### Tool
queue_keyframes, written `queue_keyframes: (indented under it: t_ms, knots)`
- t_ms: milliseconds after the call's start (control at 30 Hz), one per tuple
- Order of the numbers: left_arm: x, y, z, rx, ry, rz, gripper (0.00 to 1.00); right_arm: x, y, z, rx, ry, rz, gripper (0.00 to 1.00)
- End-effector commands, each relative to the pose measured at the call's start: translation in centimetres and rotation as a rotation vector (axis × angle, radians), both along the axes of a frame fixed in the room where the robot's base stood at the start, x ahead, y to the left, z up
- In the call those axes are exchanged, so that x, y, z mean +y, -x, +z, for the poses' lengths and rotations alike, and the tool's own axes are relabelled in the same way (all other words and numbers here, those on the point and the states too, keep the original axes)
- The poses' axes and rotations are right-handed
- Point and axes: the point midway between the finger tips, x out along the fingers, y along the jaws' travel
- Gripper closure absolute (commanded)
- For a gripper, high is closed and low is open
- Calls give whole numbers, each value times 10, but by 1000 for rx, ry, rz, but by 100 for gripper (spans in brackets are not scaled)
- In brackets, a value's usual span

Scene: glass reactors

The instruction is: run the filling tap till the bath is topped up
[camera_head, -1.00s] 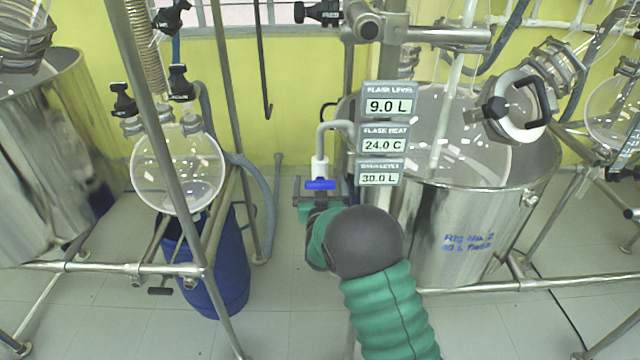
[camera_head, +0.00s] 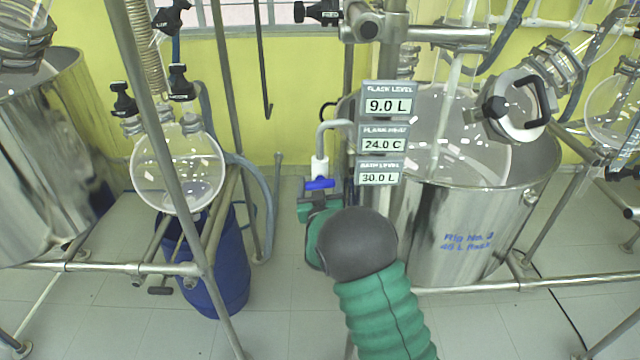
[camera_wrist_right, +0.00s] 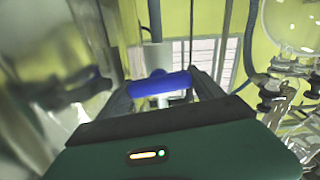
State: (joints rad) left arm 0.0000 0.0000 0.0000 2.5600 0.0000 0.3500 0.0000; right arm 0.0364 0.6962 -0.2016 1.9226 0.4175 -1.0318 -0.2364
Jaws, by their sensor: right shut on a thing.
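The filling tap has a blue handle (camera_head: 320,184) below a white fitting on a bent grey pipe (camera_head: 336,124), left of the steel bath (camera_head: 470,225). My right gripper (camera_head: 318,192) is at the tap, shut on the blue handle. In the right wrist view the blue handle (camera_wrist_right: 162,84) lies between the two fingers of the gripper (camera_wrist_right: 165,92). The bath level display (camera_head: 379,177) reads 30.0 L. The displays above it read flask level 9.0 L (camera_head: 388,105) and flask heat 24.0 C (camera_head: 384,144). My left gripper is out of view.
A round glass flask (camera_head: 178,170) hangs in a steel frame over a blue drum (camera_head: 222,275) at the left. Another steel vessel (camera_head: 50,160) stands at the far left. Steel rails (camera_head: 110,268) cross low on both sides. Tiled floor shows between the frames.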

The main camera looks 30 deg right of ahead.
Motion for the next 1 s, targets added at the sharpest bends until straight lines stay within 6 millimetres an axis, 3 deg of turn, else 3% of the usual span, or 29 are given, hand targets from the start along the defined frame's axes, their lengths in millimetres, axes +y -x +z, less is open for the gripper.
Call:
queue_keyframes:
  t_ms: [600,1000]
  knots:
    - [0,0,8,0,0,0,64,4,-2,-2,293,473,4,64]
    - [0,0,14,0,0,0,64,5,-2,-4,422,680,5,64]
